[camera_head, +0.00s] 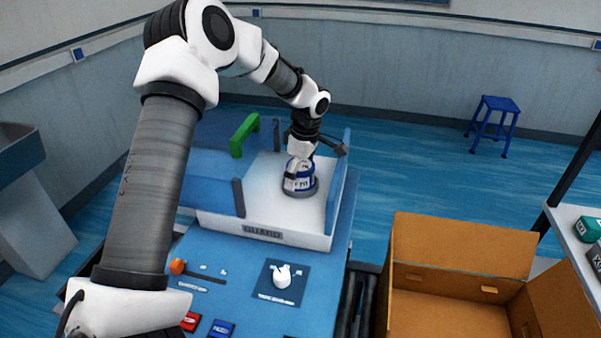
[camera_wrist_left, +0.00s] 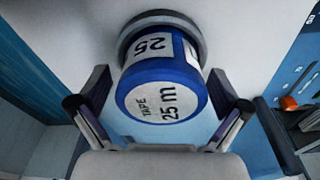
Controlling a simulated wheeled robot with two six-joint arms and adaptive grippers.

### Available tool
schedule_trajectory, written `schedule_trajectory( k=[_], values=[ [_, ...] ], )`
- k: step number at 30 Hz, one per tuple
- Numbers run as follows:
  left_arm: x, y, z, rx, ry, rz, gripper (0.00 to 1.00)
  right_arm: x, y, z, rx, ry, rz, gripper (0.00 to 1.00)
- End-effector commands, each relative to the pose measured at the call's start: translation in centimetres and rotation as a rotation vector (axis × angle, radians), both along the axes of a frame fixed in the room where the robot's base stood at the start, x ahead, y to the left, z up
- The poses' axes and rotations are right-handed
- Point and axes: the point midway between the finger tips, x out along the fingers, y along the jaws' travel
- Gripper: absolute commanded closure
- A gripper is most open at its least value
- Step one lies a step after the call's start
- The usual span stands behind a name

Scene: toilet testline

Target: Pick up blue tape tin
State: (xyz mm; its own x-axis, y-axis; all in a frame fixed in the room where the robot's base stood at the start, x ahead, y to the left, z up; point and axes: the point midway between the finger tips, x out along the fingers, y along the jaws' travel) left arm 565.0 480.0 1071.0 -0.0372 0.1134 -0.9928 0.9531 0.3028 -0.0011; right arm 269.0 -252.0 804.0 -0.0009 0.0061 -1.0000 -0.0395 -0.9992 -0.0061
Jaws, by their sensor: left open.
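The blue tape tin (camera_head: 304,183), with a white label, stands on a round grey base (camera_head: 301,194) on the white surface of the fixture. In the left wrist view the tin (camera_wrist_left: 163,92) faces the camera, its white lid reading "TAPE 25 m". My left gripper (camera_head: 300,165) is above and around the top of the tin. In the left wrist view its jaws (camera_wrist_left: 158,82) are open, one finger on each side of the tin, with a visible gap at least at the lid. Whether the fingertips touch its side cannot be told. My right gripper is not in view.
A green handle-like piece (camera_head: 244,134) stands left of the tin among blue walls (camera_head: 209,190). In front, the blue table (camera_head: 225,262) holds an orange-ended tool (camera_head: 178,267), a white piece on a dark mat (camera_head: 282,277) and small boxes. An open cardboard box (camera_head: 463,245) is at the right.

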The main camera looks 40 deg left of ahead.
Motion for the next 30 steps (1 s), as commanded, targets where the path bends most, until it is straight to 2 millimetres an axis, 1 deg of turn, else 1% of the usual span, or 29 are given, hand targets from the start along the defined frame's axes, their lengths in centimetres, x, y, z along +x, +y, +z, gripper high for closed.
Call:
schedule_trajectory(
  k=[1, 2, 3, 5, 6, 7, 15, 18, 20, 27, 30],
  values=[
    [0.0, 0.0, 0.0, 0.0, 0.0, 0.0, 0.04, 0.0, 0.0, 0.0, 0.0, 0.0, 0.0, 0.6],
    [0.0, 0.0, 0.0, 0.0, 0.0, 0.0, 0.14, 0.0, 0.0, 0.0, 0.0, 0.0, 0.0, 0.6],
    [0.0, 0.0, 0.0, 0.0, 0.0, 0.0, 0.28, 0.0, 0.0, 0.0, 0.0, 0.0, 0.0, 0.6],
    [0.0, 0.0, 0.0, 0.0, 0.0, 0.0, 0.5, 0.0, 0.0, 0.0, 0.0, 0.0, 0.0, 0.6],
    [0.0, 0.0, 0.0, 0.0, 0.0, 0.0, 0.64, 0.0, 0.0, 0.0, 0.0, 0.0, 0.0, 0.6],
    [0.0, 0.0, 0.0, 0.0, 0.0, 0.0, 0.74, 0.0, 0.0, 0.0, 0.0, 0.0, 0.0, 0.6],
    [0.0, 0.0, 0.1, 0.0, 0.0, 0.0, 0.74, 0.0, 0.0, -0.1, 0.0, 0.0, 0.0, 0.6],
    [0.1, 0.0, 0.7, 0.001, -0.002, 0.0, 0.74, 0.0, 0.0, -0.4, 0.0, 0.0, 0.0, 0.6],
    [0.1, 0.0, 1.6, 0.002, -0.005, -0.001, 0.74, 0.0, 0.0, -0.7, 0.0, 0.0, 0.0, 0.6],
    [0.1, 0.0, 7.4, 0.002, -0.006, 0.0, 0.74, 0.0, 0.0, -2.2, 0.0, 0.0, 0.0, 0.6],
    [0.1, 0.0, 9.3, 0.002, -0.003, 0.0, 0.74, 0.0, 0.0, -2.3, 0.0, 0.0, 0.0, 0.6]
  ],
)
